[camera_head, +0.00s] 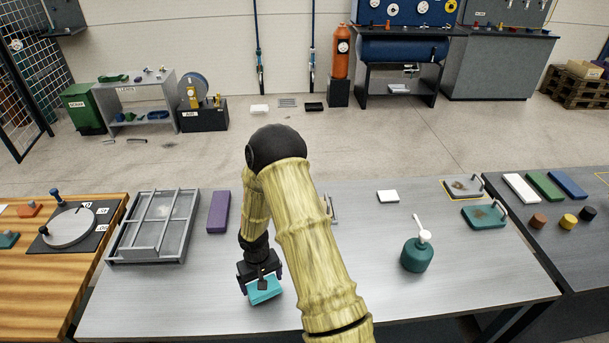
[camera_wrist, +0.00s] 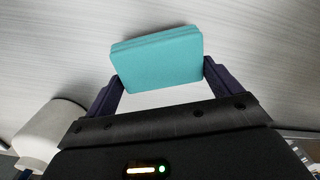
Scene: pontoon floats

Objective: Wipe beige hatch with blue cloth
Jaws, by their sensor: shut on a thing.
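My gripper (camera_head: 260,275) is low over the left-middle of the grey metal table, shut on a turquoise-blue folded cloth (camera_head: 265,290). In the wrist view the cloth (camera_wrist: 157,58) is a thick, flat pad between the two fingers of the gripper (camera_wrist: 160,80). Whether it touches the tabletop I cannot tell. The likely beige hatch is a pale grey-beige plate (camera_head: 455,194) with a brown stain, a handle and a yellow outline, at the back right of the table. A teal plate (camera_head: 486,221) with a similar stain and handle lies just in front of it.
A teal pump bottle (camera_head: 416,257) stands between my gripper and the plates. A white block (camera_head: 388,197) lies behind it. A grey framed tray (camera_head: 120,251) and a purple block (camera_head: 218,212) are at the left. My arm hides part of the table's middle.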

